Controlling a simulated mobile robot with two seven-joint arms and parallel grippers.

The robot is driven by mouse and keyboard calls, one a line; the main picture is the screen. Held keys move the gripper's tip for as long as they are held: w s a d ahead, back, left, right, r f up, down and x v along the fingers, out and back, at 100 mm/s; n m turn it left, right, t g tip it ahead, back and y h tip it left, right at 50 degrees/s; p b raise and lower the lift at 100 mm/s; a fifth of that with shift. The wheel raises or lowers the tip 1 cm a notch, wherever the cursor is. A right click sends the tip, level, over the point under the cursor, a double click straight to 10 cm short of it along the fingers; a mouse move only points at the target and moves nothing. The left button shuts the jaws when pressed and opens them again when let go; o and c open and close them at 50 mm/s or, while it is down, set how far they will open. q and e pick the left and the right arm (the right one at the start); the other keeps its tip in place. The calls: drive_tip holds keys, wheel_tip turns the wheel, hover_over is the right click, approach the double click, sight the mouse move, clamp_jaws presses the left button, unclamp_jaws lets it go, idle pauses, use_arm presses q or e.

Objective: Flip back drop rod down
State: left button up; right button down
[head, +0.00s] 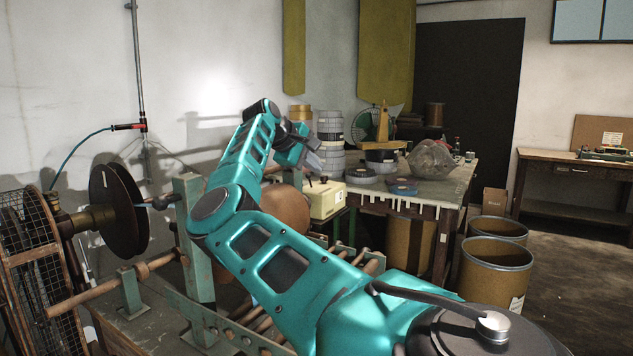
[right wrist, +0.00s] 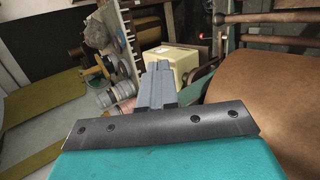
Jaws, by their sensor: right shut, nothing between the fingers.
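My right arm reaches across the winding machine. My right gripper (head: 312,162) is at its far end, above and behind the large brown roll (head: 287,208). In the right wrist view the gripper's fingers (right wrist: 158,82) are together with nothing between them. That view shows the brown roll (right wrist: 262,110) to the right and wooden rods (right wrist: 270,18) beyond it at the top right, apart from the fingers. In the head view a wooden rod (head: 108,287) lies at the front left. I cannot tell which rod is the back drop rod; my arm hides part of the machine. My left gripper is not in view.
A cream box (head: 326,199) stands just beyond the gripper, near a table (head: 448,190) with stacked tape rolls (head: 330,128). A black-flanged reel (head: 118,210) is at the left. Brown drums (head: 495,272) stand on the floor at the right. A green post (head: 193,240) rises beside my arm.

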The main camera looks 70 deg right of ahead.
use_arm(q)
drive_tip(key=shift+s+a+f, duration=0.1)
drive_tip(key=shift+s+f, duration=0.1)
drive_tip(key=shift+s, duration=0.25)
use_arm(e)
drive_tip(key=r, duration=0.1)
drive_tip(key=a+r, duration=0.1)
drive_tip(key=r, duration=0.1)
drive_tip(key=a+r, duration=0.1)
drive_tip(key=r, duration=0.1)
drive_tip(key=shift+w+r, duration=0.2)
drive_tip(key=shift+w, duration=0.1)
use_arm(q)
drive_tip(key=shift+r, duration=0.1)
